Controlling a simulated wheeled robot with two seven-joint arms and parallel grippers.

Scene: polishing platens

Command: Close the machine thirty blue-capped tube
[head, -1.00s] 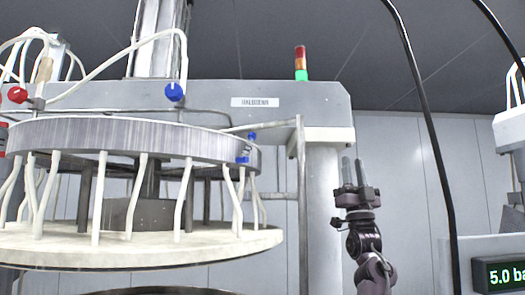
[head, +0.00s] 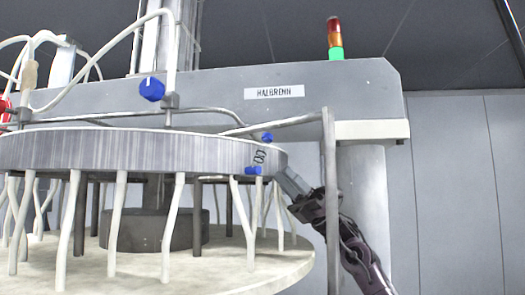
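The machine has a wide grey ring (head: 120,150) with pale tubes hanging from it over a round cream platen (head: 285,262). A large blue cap (head: 152,89) is on the white tube above the ring. A smaller blue cap (head: 267,137) is at the ring's right top edge, and another blue piece (head: 253,171) is at its lower right rim, beside a small dark marking too small to read. My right gripper (head: 286,182) is just right of this lower blue piece, its fingers angled up-left. Contact and finger gap cannot be told. My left gripper is out of view.
A thin upright post (head: 330,220) stands by my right gripper and arm. A grey beam (head: 225,95) with a HALBRENN label and a red-green signal light (head: 335,40) spans behind. A thick pale column (head: 365,200) supports it. Space at the right is clear.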

